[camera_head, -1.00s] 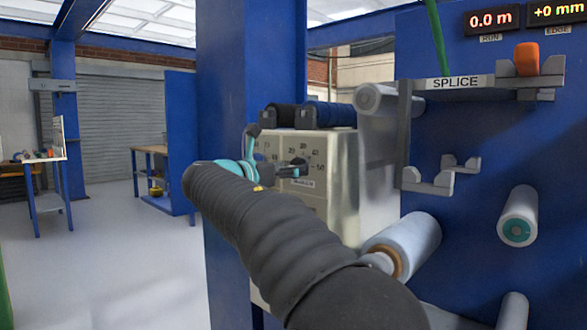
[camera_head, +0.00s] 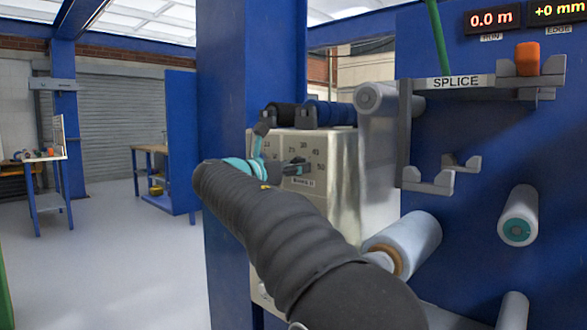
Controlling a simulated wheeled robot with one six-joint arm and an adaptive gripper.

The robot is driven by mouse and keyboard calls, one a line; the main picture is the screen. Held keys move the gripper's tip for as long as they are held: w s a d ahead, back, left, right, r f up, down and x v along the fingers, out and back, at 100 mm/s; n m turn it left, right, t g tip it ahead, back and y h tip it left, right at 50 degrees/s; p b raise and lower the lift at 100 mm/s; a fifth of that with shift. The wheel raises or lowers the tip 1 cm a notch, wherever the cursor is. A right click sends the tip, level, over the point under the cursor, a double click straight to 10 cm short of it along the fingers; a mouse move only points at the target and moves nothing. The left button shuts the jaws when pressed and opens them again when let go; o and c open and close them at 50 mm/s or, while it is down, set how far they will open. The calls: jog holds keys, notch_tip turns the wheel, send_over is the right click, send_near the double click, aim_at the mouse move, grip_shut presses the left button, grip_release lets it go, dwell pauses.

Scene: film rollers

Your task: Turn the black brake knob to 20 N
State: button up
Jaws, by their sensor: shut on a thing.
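The pale brake box (camera_head: 340,185) stands by the blue column, with a printed number scale on its front face; 25, 30, 40 and 50 can be made out. My gripper (camera_head: 297,169) is at this face, just left of the 50 mark, with its fingers shut on the black brake knob. The knob is mostly hidden by the fingers, and I cannot read where its pointer stands. A small label (camera_head: 303,183) shows below the fingers. My dark sleeved arm covers the lower part of the box face.
Dark and blue rolls (camera_head: 328,114) lie on top of the box. Film rollers (camera_head: 405,246) and a splice shelf (camera_head: 455,83) with an orange item (camera_head: 527,59) are on the blue panel at right. The floor at left is clear.

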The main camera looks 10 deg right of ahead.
jog(key=shift+m, duration=0.3)
jog(key=shift+m+b, duration=0.9)
jog(key=shift+m, duration=3.2)
jog(key=o, duration=1.1)
jog(key=shift+d, duration=0.1)
jog(key=shift+o, duration=0.2)
jog(key=shift+a, duration=0.2)
